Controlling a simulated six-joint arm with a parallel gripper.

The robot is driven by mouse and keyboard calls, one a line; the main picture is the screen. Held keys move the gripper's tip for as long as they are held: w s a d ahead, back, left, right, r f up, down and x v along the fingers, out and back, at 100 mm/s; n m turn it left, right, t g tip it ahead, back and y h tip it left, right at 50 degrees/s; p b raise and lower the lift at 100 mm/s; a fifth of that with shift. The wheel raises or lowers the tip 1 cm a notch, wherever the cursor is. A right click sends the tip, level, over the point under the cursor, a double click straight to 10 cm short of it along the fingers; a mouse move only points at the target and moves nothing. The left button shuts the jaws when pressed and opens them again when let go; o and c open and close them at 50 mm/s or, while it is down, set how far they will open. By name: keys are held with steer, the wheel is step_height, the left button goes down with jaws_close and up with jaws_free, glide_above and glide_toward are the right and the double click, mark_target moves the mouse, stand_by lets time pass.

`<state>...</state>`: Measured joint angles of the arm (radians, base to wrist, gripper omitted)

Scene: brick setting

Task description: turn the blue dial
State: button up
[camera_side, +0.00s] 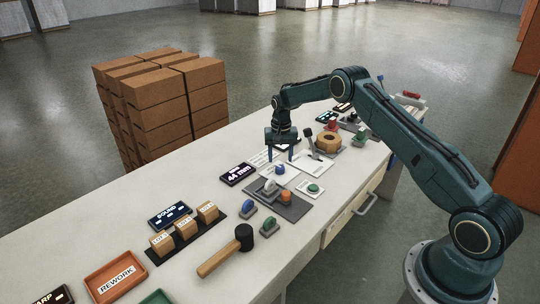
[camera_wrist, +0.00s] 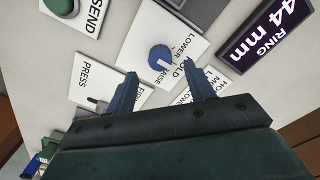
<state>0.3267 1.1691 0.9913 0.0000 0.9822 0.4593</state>
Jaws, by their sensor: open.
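The blue dial (camera_side: 280,169) is a small round knob with a white pointer mark, set on a white plate. In the wrist view the dial (camera_wrist: 161,57) sits just beyond my fingertips, and its plate (camera_wrist: 141,45) reads "LOWER" and "RAISE", the latter partly hidden. My gripper (camera_side: 280,158) points down over the bench, close to the dial and apart from it in the side view. In the wrist view my gripper (camera_wrist: 160,71) is open with nothing between its fingers. The dial lies roughly centred ahead of the gap.
A dark display (camera_side: 238,174) reading "44 mm" stands left of the dial. A green button (camera_side: 313,188) and a dark lever (camera_side: 312,143) on a white plate are to the right. A grey panel (camera_side: 287,208) with knobs lies in front. A mallet (camera_side: 226,252) lies farther forward.

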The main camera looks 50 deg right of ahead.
mark_target(280, 167)
steer(key=shift+f, duration=2.05)
steer(key=shift+c, duration=0.3)
steer(key=c, duration=0.9)
steer(key=shift+n, duration=0.3)
steer(key=n, duration=1.1)
steer(key=shift+n, duration=0.3)
